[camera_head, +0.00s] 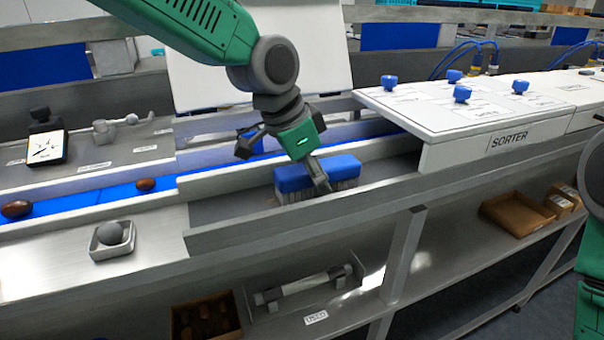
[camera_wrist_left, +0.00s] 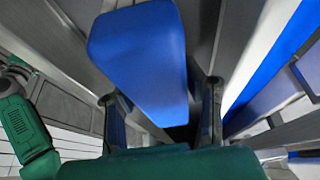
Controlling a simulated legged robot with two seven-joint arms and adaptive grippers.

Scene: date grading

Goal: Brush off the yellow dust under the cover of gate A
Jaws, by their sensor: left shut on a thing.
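My left gripper (camera_head: 306,160) is shut on a brush with a blue back (camera_head: 292,178) and grey bristles (camera_head: 345,185). The brush is bristles down in the grey channel, beside the blue belt. In the left wrist view the blue back of the brush (camera_wrist_left: 145,55) lies between my two fingers. A large white panel (camera_head: 215,80) stands upright behind the channel; I cannot tell whether it is the cover of gate A. I see no yellow dust; the brush and gripper hide part of the channel.
The white SORTER housing (camera_head: 540,115) with several blue knobs stands right of the brush. Dates (camera_head: 146,184) lie on the blue belt (camera_head: 90,196) at left. A shelf below holds boxes (camera_head: 517,214).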

